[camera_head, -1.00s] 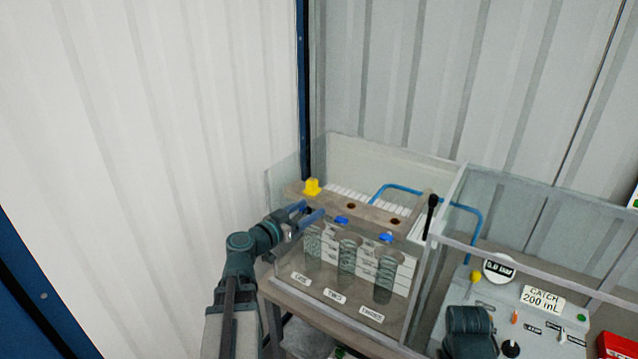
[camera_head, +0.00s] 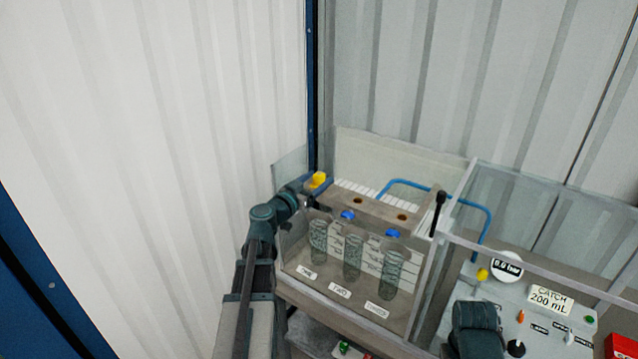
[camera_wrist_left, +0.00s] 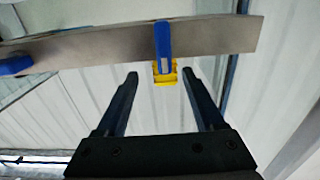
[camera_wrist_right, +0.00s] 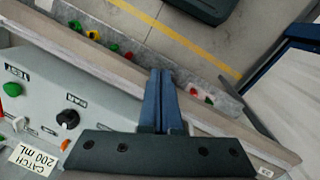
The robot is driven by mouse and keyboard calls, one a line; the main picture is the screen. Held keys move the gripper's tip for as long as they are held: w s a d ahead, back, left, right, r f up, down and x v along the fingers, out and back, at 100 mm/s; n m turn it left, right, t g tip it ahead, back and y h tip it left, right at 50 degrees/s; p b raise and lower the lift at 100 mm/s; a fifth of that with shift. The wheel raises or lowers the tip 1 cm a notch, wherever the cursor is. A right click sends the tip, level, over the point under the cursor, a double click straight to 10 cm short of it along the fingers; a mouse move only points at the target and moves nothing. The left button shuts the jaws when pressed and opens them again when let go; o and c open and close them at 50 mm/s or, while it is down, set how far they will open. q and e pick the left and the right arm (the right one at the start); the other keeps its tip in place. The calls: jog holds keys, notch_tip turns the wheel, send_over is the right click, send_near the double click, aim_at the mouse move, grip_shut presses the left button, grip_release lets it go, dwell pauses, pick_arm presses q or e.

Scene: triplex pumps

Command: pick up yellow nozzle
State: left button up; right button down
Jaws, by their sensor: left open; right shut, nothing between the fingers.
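The yellow nozzle (camera_head: 318,179) sits at the left end of a brown rail (camera_head: 376,207) inside a clear-walled tank. My left gripper (camera_head: 322,186) is open beside it, partly covering its lower part. In the left wrist view the nozzle (camera_wrist_left: 165,78) shows between the tips of the two open fingers, apart from both. A blue piece (camera_wrist_left: 163,40) lies across the rail just above it in that view. I cannot tell the exact depth between fingers and nozzle.
Several clear cylinders (camera_head: 352,257) stand below the rail, with blue fittings (camera_head: 348,215) above them. The tank's clear walls surround the rail. A blue hose (camera_head: 420,190) curves behind it. A panel marked "CATCH 200 mL" (camera_head: 549,299) is at the right.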

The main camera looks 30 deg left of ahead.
pick_arm(q)
jog(key=w, duration=0.5)
jog(key=shift+w+a, duration=0.15)
jog(key=shift+w, duration=0.05)
jog(key=shift+s, duration=0.1)
grip_shut()
